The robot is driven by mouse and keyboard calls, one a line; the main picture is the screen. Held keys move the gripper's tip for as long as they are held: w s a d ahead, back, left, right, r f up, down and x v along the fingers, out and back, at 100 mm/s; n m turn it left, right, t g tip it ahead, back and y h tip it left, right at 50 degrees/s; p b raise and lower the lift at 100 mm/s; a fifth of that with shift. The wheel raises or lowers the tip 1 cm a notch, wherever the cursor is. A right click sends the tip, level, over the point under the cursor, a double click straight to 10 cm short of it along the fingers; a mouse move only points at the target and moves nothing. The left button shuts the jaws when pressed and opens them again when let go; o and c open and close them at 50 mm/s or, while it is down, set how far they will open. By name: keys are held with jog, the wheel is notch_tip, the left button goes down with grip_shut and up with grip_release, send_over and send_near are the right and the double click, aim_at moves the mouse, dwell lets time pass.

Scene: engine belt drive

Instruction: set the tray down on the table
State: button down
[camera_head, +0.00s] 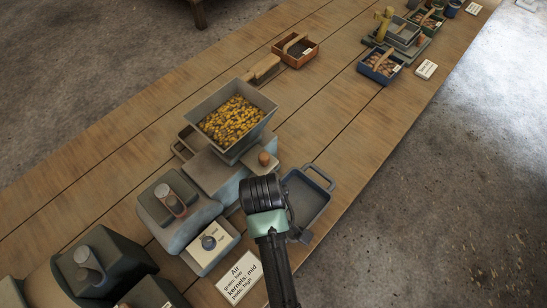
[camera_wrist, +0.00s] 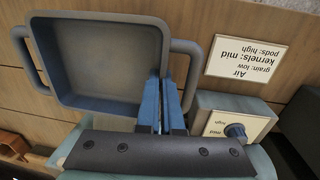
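The tray (camera_head: 310,196) is grey-blue, shallow and empty, with a loop handle at each end. In the head view it is at the table's right edge, beside the hopper machine, partly hidden by my wrist. In the wrist view the tray (camera_wrist: 100,55) fills the upper left. My gripper (camera_wrist: 162,85) has its two blue fingers close together at the tray's right wall, by the handle's root, and looks shut on it. The wooden table (camera_head: 345,140) lies below. I cannot tell whether the tray's underside touches the table.
A hopper of yellow kernels (camera_head: 232,118) stands left of the tray. A dial box (camera_head: 210,246) and an air label card (camera_head: 240,279) are near my arm. An orange bin (camera_head: 296,50) and a blue bin (camera_head: 380,66) stand farther off. Bare tabletop lies beyond the tray.

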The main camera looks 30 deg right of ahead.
jog(key=shift+f, duration=2.65)
jog(key=shift+f+b, duration=0.15)
jog(key=shift+b, duration=0.15)
jog(key=c, duration=1.1)
grip_release()
jog(key=r, duration=0.4)
jog(key=r+p, duration=0.1)
jog(key=r, duration=0.3)
jog(key=a+r, duration=0.1)
jog(key=r, duration=0.3)
jog(key=shift+s+a+r, duration=0.1)
jog(key=shift+s+r, duration=0.05)
jog(key=shift+s, duration=0.05)
